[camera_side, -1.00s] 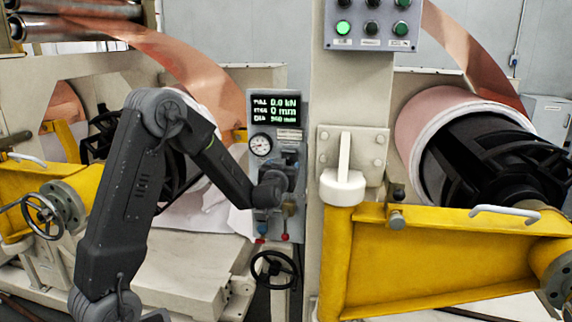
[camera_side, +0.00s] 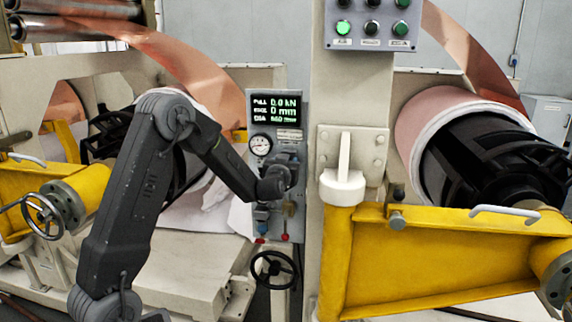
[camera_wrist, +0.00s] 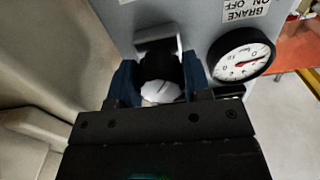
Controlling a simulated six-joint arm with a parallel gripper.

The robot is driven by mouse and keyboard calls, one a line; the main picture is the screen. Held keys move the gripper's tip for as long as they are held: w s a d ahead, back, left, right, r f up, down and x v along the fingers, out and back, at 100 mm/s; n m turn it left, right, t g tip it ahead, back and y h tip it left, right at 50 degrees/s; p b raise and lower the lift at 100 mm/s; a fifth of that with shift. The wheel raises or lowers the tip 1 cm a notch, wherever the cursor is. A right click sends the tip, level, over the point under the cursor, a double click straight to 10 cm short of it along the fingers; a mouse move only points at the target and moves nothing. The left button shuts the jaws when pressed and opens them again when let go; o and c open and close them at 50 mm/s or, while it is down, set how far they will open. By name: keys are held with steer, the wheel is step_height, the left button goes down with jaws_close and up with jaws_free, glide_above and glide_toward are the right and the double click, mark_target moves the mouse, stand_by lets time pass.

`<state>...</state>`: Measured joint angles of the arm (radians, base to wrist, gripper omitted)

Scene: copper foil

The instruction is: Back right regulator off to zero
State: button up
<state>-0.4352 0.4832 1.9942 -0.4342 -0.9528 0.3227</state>
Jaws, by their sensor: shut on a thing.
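My gripper (camera_wrist: 160,84) is shut on the regulator knob (camera_wrist: 161,68), a dark round knob with a pale, worn-looking face. The blue-tinted fingers stand on either side of it in the wrist view. In the side view my gripper (camera_side: 289,176) is at the front of the grey control panel (camera_side: 292,222), and the wrist and fingers hide the knob. A round white pressure gauge (camera_side: 260,145) sits just above; it also shows beside the knob in the wrist view (camera_wrist: 241,56). Its exact reading is too small to tell.
A display (camera_side: 275,108) above the gauge reads 0.0 kN and 0 mm. Blue (camera_side: 262,228) and red (camera_side: 285,237) fittings sit low on the panel, above a black handwheel (camera_side: 273,268). A yellow arm (camera_side: 440,255) stands close at right. Copper foil (camera_side: 190,60) hangs behind.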

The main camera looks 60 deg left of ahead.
steer(key=shift+c, duration=1.1)
steer(key=n, duration=0.3)
steer(key=shift+n, duration=0.4)
steer(key=n, duration=0.3)
steer(key=shift+n, duration=0.3)
steer(key=n, duration=0.4)
steer(key=shift+r+n, duration=0.1)
steer(key=shift+n, duration=2)
